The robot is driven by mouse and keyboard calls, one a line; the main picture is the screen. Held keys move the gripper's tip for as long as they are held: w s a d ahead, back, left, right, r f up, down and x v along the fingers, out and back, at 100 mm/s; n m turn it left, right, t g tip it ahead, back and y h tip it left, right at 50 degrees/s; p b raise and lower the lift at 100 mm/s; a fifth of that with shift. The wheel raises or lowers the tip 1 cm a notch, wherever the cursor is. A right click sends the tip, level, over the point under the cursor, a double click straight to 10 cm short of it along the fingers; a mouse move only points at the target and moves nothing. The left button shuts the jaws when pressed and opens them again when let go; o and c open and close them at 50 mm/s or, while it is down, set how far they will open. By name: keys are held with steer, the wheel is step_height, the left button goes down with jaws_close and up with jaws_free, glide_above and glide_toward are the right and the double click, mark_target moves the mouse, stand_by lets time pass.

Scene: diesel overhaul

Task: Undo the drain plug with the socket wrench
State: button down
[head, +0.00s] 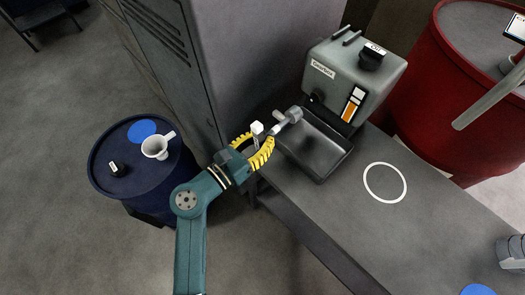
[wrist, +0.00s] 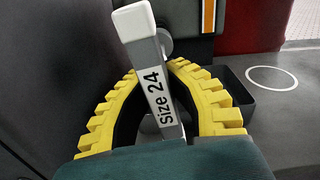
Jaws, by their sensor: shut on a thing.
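My gripper (head: 261,138) has yellow ribbed fingers closed around the socket wrench (head: 257,128), between the blue drum and the tray. In the wrist view, the wrench's grey handle (wrist: 165,95) reads "Size 24" and has a white end, standing up between the fingers (wrist: 180,64). A grey cylindrical head (head: 290,116) points toward the front of the grey gearbox unit (head: 350,75); I cannot tell whether it touches the unit. A dark round fitting (head: 316,98) shows on the unit's front. I cannot clearly make out the drain plug.
A dark open tray (head: 338,156) sits below the unit on the grey bench (head: 400,220). A white ring marks clear bench to its right. A blue drum (head: 120,185) carries a white cup (head: 155,148) and a black cap (head: 117,169). A cabinet and red drum stand behind.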

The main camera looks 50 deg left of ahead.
mark_target(290, 117)
steer(key=m+b, duration=0.1)
steer(key=b, duration=0.1)
steer(key=f+m+b, duration=0.1)
steer(key=shift+w+b, duration=0.15)
steer(key=shift+b, duration=0.2)
steer(key=shift+w+r+m+b, duration=0.15)
steer(key=shift+r+m+b, duration=0.2)
steer(key=shift+m, duration=0.85)
steer(key=m+b, duration=0.1)
steer(key=m, duration=0.3)
steer(key=shift+w+b, duration=0.3)
steer(key=shift+b, duration=0.1)
steer(key=m, duration=0.1)
steer(key=m+b, duration=0.1)
steer(key=m, duration=0.1)
steer(key=m+b, duration=0.1)
steer(key=shift+w+m, duration=0.3)
steer(key=shift+m, duration=0.1)
steer(key=w, duration=0.1)
steer(key=w+p, duration=0.1)
steer(key=shift+w+a+r+m, duration=0.1)
steer(key=shift+w+r+m, duration=0.2)
steer(key=shift+w+r, duration=0.1)
steer(key=shift+w, duration=0.3)
steer(key=shift+f, duration=0.1)
steer(key=shift+a, duration=0.1)
